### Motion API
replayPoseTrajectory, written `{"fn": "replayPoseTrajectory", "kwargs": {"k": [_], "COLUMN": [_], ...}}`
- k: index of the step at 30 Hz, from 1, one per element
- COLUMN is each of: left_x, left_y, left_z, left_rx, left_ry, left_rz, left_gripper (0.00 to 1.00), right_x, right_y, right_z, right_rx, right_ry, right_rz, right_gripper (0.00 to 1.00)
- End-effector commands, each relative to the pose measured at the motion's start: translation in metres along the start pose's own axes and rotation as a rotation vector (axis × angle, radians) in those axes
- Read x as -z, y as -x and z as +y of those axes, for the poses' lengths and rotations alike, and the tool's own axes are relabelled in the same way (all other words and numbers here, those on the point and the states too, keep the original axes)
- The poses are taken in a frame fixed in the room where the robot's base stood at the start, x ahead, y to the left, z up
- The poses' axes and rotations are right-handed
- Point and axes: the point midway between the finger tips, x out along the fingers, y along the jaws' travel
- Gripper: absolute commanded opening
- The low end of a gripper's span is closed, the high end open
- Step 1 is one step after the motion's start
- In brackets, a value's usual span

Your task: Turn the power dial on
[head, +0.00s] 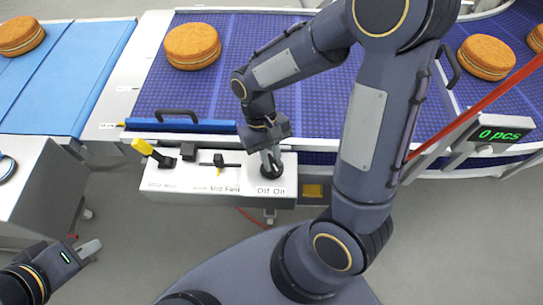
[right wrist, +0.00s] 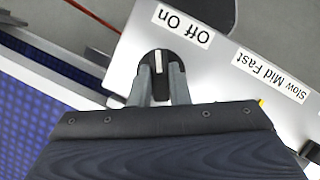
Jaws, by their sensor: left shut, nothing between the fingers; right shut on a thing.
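The power dial (right wrist: 150,58) is a black round knob with a white line, on the white control panel (head: 180,180) in front of the conveyor. Its Off On label (right wrist: 183,25) reads upside down in the right wrist view. The white line stands nearly upright there, its upper end toward the On side of the label. My right gripper (right wrist: 160,92) is shut on the dial, one finger on each side; in the head view it reaches down onto the panel's right end and partly hides the dial. My left gripper (head: 90,249) is shut and empty at lower left, away from the panel.
A yellow-handled lever (head: 143,147) and a Mid Fast selector (head: 219,162) stand left of the dial. Behind is a blue belt (head: 300,85) with round cakes (head: 192,46). A counter display (head: 500,134) reads 0 pcs at right. The floor before the panel is open.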

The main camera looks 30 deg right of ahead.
Motion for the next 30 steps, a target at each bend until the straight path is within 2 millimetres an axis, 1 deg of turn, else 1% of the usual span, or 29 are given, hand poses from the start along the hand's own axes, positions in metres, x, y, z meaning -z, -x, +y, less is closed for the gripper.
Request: {"fn": "replayPoseTrajectory", "kwargs": {"k": [10,11,15,23,25,28,30], "left_x": [0.000,0.000,0.000,0.000,0.000,0.000,0.000], "left_y": [0.000,0.000,0.000,0.000,0.000,0.000,0.000], "left_z": [0.000,0.000,0.000,0.000,0.000,0.000,0.000], "left_rx": [0.000,0.000,0.000,0.000,0.000,0.000,0.000], "left_ry": [0.000,0.000,0.000,0.000,0.000,0.000,0.000], "left_rz": [0.000,0.000,0.000,0.000,0.000,0.000,0.000], "left_gripper": [0.00,0.00,0.00,0.00,0.00,0.00,0.00], "right_x": [0.001,0.001,0.001,0.000,0.001,0.001,0.001], "right_y": [0.001,0.001,0.001,0.001,0.003,0.014,0.026], "right_z": [0.000,0.000,0.000,0.000,0.000,0.000,0.000], "right_rx": [-0.002,-0.002,-0.002,-0.001,-0.001,-0.001,0.000], "right_ry": [0.007,0.007,0.006,0.004,0.004,0.004,0.004], "right_rz": [0.004,0.004,0.003,0.002,0.002,0.005,0.007], "right_gripper": [0.00,0.19,0.37,0.38,0.38,0.38,0.38]}}
